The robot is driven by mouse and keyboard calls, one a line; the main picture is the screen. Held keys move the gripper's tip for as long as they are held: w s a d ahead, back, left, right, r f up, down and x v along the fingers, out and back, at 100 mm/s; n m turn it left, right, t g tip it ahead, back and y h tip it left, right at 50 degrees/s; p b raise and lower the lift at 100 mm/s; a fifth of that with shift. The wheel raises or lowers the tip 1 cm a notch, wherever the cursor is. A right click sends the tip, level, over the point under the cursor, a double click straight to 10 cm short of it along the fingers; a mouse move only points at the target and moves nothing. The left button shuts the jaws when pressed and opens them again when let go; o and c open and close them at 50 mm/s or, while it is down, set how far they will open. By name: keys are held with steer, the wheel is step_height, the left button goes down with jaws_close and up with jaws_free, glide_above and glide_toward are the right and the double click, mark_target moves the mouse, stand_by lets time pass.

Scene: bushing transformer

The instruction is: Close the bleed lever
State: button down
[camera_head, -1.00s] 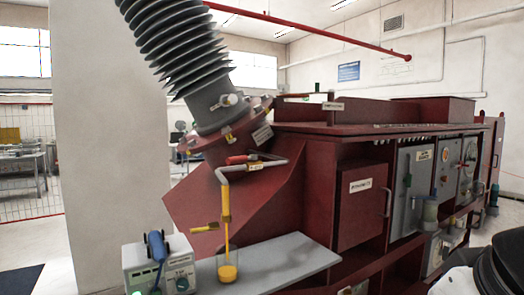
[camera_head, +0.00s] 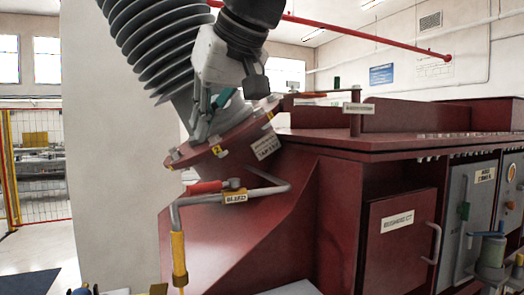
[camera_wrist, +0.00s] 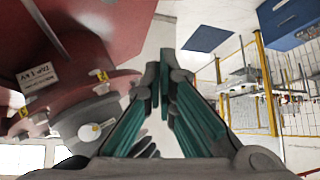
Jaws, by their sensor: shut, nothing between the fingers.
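The bleed lever (camera_head: 206,187) has a red handle. It sits on a grey bent pipe (camera_head: 265,190) beside a tag reading "BLEED" (camera_head: 236,197), below the tilted bushing's flange. The handle points left, roughly along the pipe. My gripper (camera_head: 200,138) hangs down in front of the bushing base, above the lever and apart from it in the picture. Its fingers meet at the tips in the wrist view (camera_wrist: 165,68), with nothing between them. The lever cannot be made out in the wrist view.
The ribbed grey bushing (camera_head: 155,45) and its red flange (camera_head: 225,147) are close to my gripper. A yellow tube (camera_head: 179,258) hangs from the pipe. The dark red transformer tank (camera_head: 330,210) fills the right. A pale column (camera_head: 115,190) stands behind on the left.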

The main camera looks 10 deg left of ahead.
mark_target(216, 186)
steer(key=f, duration=0.2)
steer(key=w+a+f+p, duration=0.1)
steer(key=f, duration=0.2)
steer(key=f+p, duration=0.1)
steer(key=f, duration=0.1)
steer(key=shift+w+a+f, duration=0.35)
steer(key=shift+f, duration=0.05)
steer(key=shift+f+b, duration=0.1)
steer(key=shift+b, duration=0.45)
